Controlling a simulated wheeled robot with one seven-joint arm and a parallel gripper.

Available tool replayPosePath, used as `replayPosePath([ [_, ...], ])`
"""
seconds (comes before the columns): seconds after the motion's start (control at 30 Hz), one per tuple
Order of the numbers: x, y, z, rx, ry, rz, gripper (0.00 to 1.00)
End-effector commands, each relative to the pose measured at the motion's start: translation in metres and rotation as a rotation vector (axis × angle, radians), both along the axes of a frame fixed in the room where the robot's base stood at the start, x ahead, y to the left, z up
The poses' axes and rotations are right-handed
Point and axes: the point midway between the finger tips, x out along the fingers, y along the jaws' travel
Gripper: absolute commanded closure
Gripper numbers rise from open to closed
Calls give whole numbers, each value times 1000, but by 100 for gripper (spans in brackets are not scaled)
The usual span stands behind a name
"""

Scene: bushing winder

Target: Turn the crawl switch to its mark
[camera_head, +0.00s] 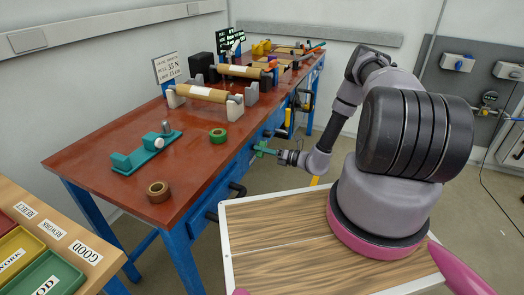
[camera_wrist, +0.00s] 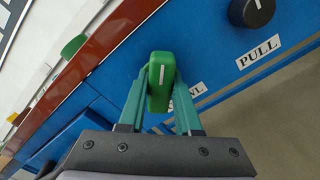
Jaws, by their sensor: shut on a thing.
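The crawl switch (camera_wrist: 161,72) is a green knob with a white pointer line on its face, mounted on the blue front rail of the bench. In the wrist view its line runs nearly straight up the picture, tilted slightly. My gripper (camera_wrist: 160,98) has its teal fingers on both sides of the knob and is shut on it. I cannot make out the target mark. In the head view my gripper (camera_head: 264,150) is at the bench's front edge; the knob is not distinct there.
A black knob (camera_wrist: 252,11) with a PULL label (camera_wrist: 260,52) sits to the right on the same rail. The red-brown bench top (camera_head: 120,150) holds a green tape roll (camera_head: 218,136), a brown roll (camera_head: 158,192) and a teal fixture (camera_head: 147,152). Black handles (camera_head: 237,190) project below the edge.

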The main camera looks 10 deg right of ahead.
Motion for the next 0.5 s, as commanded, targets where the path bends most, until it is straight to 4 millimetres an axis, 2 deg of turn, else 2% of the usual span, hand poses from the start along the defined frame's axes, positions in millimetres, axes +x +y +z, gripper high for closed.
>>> replayPosePath([
  [0.5, -1, -1, -1, -282, -383, 0, 100],
])
